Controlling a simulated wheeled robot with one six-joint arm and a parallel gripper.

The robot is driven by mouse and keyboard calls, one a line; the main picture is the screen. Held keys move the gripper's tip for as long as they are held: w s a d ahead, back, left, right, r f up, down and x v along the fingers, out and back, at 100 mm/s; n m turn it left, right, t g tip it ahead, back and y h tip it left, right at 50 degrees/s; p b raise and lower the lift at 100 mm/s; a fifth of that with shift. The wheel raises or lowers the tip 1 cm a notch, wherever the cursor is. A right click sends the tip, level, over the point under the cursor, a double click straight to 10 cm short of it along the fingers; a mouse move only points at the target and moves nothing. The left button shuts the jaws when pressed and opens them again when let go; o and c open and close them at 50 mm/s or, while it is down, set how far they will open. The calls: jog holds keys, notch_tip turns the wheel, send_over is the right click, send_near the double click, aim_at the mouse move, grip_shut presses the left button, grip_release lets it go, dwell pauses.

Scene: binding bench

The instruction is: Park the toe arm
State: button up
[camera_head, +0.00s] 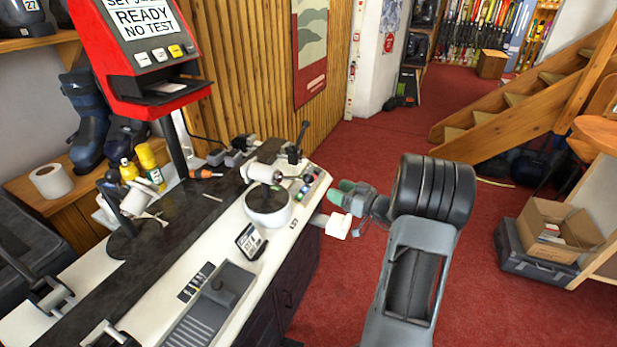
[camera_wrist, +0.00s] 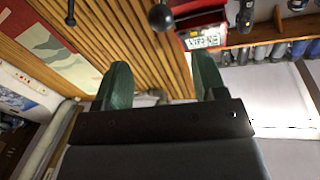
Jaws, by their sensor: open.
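My gripper (camera_head: 348,192) is beside the right edge of the binding bench, above a white block (camera_head: 336,226) that juts from its side. In the wrist view its two green fingers (camera_wrist: 162,85) stand apart with nothing between them. I cannot tell for sure which part is the toe arm. An upright black lever (camera_head: 301,138) stands at the bench's far end, left of my gripper. A white and black jointed fitting (camera_head: 135,200) stands on the dark strip. A black ball knob (camera_wrist: 161,17) shows beyond the fingers in the wrist view.
The red test unit (camera_head: 140,60) reads "READY NO TEST"; its red housing also shows in the wrist view (camera_wrist: 200,20). A white round dish (camera_head: 268,208) and a small display (camera_head: 250,242) are on the bench. Red carpet (camera_head: 390,130) is clear beyond; a cardboard box (camera_head: 555,232) is at right.

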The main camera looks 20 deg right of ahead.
aim_at(308, 177)
jog(key=p+x, duration=0.3)
jog(key=x, duration=0.8)
jog(key=shift+w+a, duration=0.2)
jog(key=shift+w, duration=0.05)
jog(key=shift+c, duration=0.3)
